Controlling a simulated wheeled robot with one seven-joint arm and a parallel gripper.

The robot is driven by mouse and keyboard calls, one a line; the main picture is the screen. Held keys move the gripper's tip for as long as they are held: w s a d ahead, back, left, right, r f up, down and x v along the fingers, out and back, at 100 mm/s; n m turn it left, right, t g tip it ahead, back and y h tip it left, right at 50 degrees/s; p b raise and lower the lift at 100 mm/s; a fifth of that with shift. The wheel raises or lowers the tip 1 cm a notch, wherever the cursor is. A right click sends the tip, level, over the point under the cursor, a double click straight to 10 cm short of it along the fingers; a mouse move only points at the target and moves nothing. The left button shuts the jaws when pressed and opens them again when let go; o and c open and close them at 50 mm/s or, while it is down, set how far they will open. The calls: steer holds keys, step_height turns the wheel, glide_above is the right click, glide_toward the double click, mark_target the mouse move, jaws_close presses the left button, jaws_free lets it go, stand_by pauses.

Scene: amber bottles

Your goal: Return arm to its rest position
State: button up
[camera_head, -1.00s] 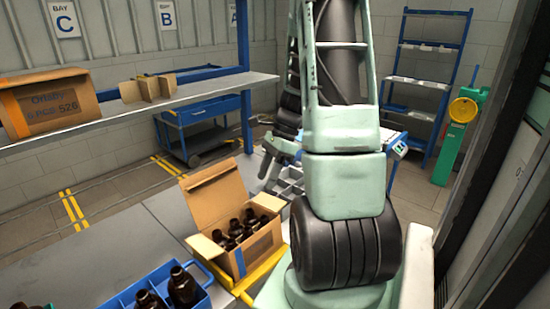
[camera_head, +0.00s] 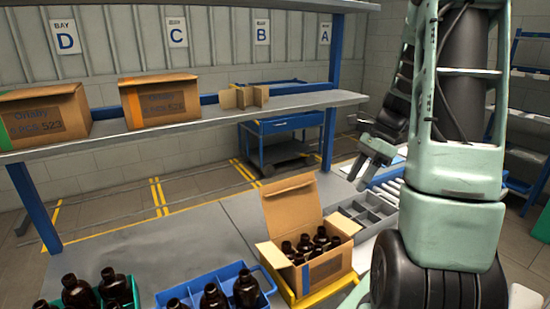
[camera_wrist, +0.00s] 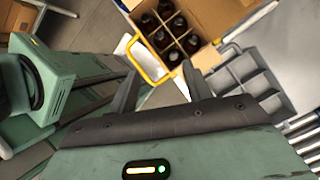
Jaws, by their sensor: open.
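My gripper (camera_head: 370,162) hangs at the end of my folded arm, above and to the right of the open cardboard carton (camera_head: 284,212) in the head view. In the wrist view its two fingers (camera_wrist: 160,75) are spread apart with nothing between them. The carton holds several dark amber bottles (camera_head: 320,240), which also show in the wrist view (camera_wrist: 172,28) beyond the fingertips. The gripper is apart from the carton and bottles. My arm hides part of the right side of the scene.
The carton sits on a yellow-edged tray (camera_head: 330,290). A grey divided bin (camera_head: 368,212) lies beside it. A blue crate (camera_head: 250,268) and a green crate (camera_head: 133,290) hold more bottles at the front. A shelf (camera_head: 215,112) bears two closed cartons and a cardboard divider (camera_head: 245,97).

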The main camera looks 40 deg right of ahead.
steer(key=w+a+n+g+h+b, duration=0.1)
steer(key=w+a+n+g, duration=0.15)
steer(key=a+n, duration=0.8)
steer(key=w+a+n+g+h, duration=0.1)
steer(key=w+a+n, duration=0.4)
steer(key=a, duration=1)
steer(key=s+a+f+n+h, duration=0.1)
steer(key=s+a+n, duration=0.6)
steer(key=a+n, duration=0.2)
steer(key=s+a+f+n+t+h, duration=0.1)
steer(key=s+a+n, duration=0.6)
steer(key=a+n, duration=0.3)
steer(key=shift+h+b, duration=0.3)
steer(key=shift+b, duration=0.1)
steer(key=shift+a+f, duration=0.1)
steer(key=shift+c, duration=1.4)
